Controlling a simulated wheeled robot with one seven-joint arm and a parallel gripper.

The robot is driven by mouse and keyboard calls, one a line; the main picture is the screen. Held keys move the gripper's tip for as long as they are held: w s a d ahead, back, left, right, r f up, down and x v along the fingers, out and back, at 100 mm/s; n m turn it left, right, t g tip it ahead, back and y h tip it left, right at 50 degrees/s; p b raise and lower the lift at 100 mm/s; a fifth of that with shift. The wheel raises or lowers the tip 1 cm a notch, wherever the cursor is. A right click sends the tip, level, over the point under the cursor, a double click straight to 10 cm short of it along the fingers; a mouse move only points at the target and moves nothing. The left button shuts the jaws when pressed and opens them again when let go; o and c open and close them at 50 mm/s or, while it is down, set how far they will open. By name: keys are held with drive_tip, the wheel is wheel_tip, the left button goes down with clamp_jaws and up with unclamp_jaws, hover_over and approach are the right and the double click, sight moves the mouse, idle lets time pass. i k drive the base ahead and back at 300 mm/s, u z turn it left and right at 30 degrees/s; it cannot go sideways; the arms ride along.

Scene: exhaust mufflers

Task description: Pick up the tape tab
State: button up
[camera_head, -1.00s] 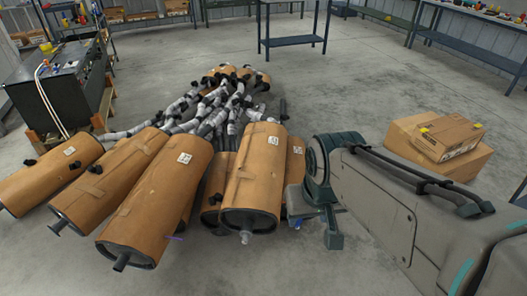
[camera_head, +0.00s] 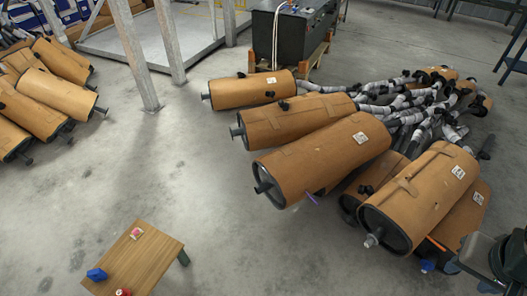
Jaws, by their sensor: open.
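A thin purple strip (camera_head: 312,199), which looks like the tape tab, sticks out at the lower edge of a brown-wrapped muffler (camera_head: 325,155). It is small, and I cannot tell how it is attached. My gripper (camera_head: 452,267) is at the lower right, only partly in view, with my wrist cut off by the right edge. It is open and far to the right of the purple strip, beyond another muffler (camera_head: 420,200). A small blue piece (camera_head: 428,265) shows beside it; I cannot tell whether it belongs to the gripper.
Several wrapped mufflers with grey pipes (camera_head: 400,110) lie in a heap. A low wooden table (camera_head: 150,262) with small red and blue items stands at the lower left. More mufflers (camera_head: 60,95) lie at the far left. The floor between is clear.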

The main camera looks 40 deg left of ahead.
sight(137, 232)
drive_tip(key=u, duration=2.55)
drive_tip(key=i, duration=0.4)
drive_tip(key=z, duration=0.65)
drive_tip(key=i, duration=1.4)
drive_tip(key=u, duration=1.15)
drive_tip(key=i, duration=0.4)
drive_tip(key=u, duration=0.3)
